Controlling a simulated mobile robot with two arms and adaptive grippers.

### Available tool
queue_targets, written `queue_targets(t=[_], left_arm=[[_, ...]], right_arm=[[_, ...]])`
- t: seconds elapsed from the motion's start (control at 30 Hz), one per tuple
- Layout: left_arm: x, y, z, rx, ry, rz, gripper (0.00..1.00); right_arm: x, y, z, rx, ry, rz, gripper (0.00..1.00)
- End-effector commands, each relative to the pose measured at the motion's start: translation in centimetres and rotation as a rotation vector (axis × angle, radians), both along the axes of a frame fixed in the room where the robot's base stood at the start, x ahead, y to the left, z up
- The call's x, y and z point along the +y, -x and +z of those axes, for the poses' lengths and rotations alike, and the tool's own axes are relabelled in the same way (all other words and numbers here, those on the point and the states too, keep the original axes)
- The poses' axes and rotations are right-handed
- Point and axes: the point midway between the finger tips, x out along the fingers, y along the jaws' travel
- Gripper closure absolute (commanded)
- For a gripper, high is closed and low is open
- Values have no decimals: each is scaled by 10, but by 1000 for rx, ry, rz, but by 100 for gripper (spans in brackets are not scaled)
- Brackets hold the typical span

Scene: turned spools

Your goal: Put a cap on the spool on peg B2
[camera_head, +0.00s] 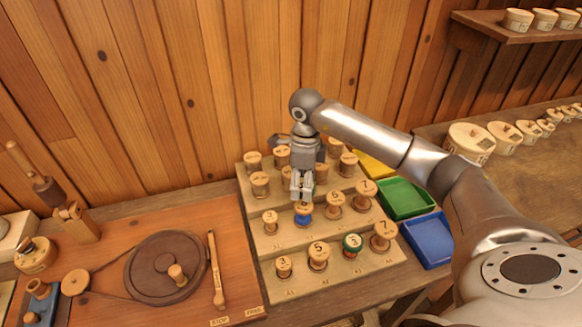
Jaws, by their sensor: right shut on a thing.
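The stepped wooden rack (345,273) holds several wooden spools on labelled pegs. In its middle row, second from left, stands a spool wound in blue (304,220), which I take as the one on peg B2. My right gripper (302,198) points down right over it, shut on a small pale wooden cap (304,208) at the spool's top. The fingers partly hide the cap, so I cannot tell whether it is fully seated. My left gripper is not in view.
Yellow (376,167), green (405,199) and blue (428,240) trays lie to the right. A crank wheel (165,272) is at left. Round boxes (470,143) line the right bench.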

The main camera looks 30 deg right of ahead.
Motion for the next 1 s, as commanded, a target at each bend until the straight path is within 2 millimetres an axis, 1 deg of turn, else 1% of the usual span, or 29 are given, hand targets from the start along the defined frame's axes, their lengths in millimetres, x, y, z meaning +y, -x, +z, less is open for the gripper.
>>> queue_targets(t=[0.23,0.3,0.37,0.47,0.57,0.6,0.7,0.77,0.87,1.0], left_arm=[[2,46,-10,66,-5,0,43],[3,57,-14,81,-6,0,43],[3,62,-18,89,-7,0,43],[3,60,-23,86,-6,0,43],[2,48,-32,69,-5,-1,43],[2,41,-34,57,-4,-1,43],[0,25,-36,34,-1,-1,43],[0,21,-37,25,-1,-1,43],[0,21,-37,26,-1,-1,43],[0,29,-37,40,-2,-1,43]], right_arm=[[0,1,-12,1,0,0,59],[0,1,-18,1,0,0,59],[0,1,-24,1,0,0,59],[0,1,-35,1,-1,0,59],[0,1,-46,0,0,0,59],[0,0,-49,-1,1,0,59],[0,0,-53,-1,1,0,59],[0,0,-54,0,0,0,59],[0,0,-54,0,0,0,59],[0,1,-54,0,0,0,59]])
